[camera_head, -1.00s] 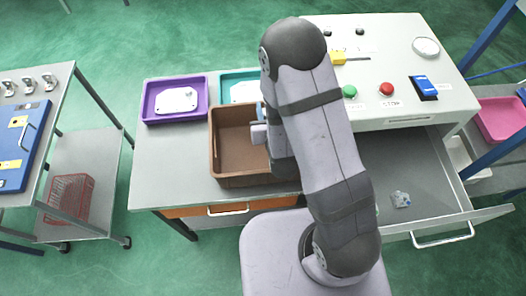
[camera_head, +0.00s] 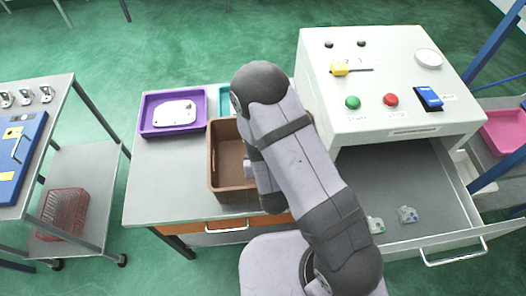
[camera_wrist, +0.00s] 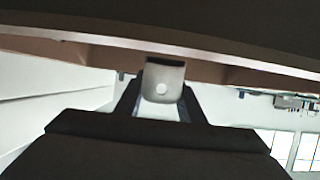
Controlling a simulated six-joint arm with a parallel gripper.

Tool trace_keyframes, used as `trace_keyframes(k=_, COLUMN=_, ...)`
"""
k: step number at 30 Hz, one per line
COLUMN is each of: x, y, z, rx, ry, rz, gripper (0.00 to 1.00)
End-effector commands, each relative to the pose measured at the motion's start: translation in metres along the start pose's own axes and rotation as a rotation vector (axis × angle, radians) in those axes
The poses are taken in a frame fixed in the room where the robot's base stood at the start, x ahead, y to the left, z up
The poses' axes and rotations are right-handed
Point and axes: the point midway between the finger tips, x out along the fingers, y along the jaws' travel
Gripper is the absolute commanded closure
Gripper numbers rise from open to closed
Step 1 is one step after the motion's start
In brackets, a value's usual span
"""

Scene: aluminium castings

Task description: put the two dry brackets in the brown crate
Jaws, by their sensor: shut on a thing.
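The brown crate (camera_head: 231,192) stands on the grey bench, left of my arm; its brown wall also fills the top of the wrist view (camera_wrist: 230,72). My gripper (camera_wrist: 162,100) is shut on a grey metal bracket (camera_wrist: 164,73) with a round hole, close to the crate wall. In the head view my arm hides the fingers and the held bracket at the crate's right side. Two small grey castings, (camera_head: 375,225) and (camera_head: 407,214), lie in the open drawer; they have bluish marks, and I cannot tell whether they are wet.
A purple tray (camera_head: 146,128) with a white plate stands behind the crate, beside a teal tray (camera_head: 224,90) mostly hidden by my arm. A white machine (camera_head: 345,125) with buttons stands right, above the open drawer (camera_head: 385,170). Several metal brackets (camera_head: 25,97) sit on the left trolley.

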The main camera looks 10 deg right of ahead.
Motion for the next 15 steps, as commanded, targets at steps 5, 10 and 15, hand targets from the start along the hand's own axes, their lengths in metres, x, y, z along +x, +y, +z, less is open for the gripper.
trace_keyframes(k=5, x=0.002, y=0.0, z=0.004, rx=0.0, ry=0.002, rz=0.0, gripper=0.88)
trace_keyframes(k=10, x=0.003, y=0.0, z=0.005, rx=0.0, ry=0.002, rz=0.0, gripper=0.88)
trace_keyframes(k=15, x=0.006, y=0.0, z=0.017, rx=-0.002, ry=-0.001, rz=0.0, gripper=0.88)
